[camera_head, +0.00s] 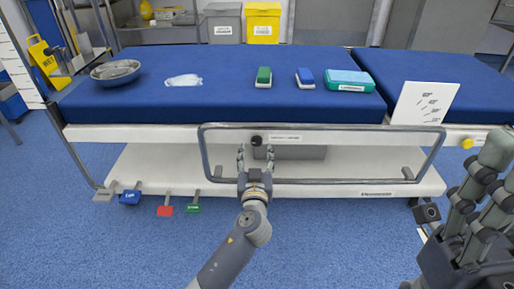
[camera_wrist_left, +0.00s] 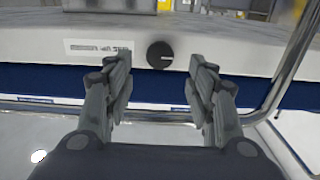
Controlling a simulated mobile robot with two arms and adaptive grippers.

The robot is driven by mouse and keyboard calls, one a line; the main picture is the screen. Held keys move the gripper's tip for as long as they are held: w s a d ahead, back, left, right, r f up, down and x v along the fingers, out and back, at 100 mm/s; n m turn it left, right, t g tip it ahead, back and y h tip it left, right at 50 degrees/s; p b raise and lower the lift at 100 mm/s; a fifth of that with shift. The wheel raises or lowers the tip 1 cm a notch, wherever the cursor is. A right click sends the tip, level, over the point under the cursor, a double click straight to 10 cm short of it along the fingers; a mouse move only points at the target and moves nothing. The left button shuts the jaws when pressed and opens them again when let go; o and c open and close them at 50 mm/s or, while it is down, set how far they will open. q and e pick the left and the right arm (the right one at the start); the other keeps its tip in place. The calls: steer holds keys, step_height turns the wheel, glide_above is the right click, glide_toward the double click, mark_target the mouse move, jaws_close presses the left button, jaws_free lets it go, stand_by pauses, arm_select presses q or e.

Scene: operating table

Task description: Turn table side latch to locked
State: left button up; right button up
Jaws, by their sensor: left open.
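The table side latch is a small black round knob (camera_head: 256,140) on the white side panel of the table, with a printed label (camera_head: 287,138) beside it. It also shows in the left wrist view (camera_wrist_left: 160,55), just ahead of the fingers. My left gripper (camera_head: 256,154) is open and empty in front of the knob, with one finger on each side of its line. In the left wrist view my left gripper (camera_wrist_left: 160,75) has clear space between its fingers, and the knob looks untouched. My right gripper (camera_head: 488,185) is at the lower right, partly cut off; its opening is unclear.
A metal side rail (camera_head: 320,126) frames the panel around the knob. On the blue tabletop (camera_head: 220,100) lie a steel bowl (camera_head: 116,72), a green brush (camera_head: 264,77), a blue brush (camera_head: 305,78) and a teal box (camera_head: 349,81). Coloured pedals (camera_head: 165,210) stick out below left.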

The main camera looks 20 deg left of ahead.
mark_target(257, 142)
arm_select(q)
steer(key=shift+b+x, duration=0.35)
steer(key=shift+x, duration=2)
steer(key=c, duration=1.1)
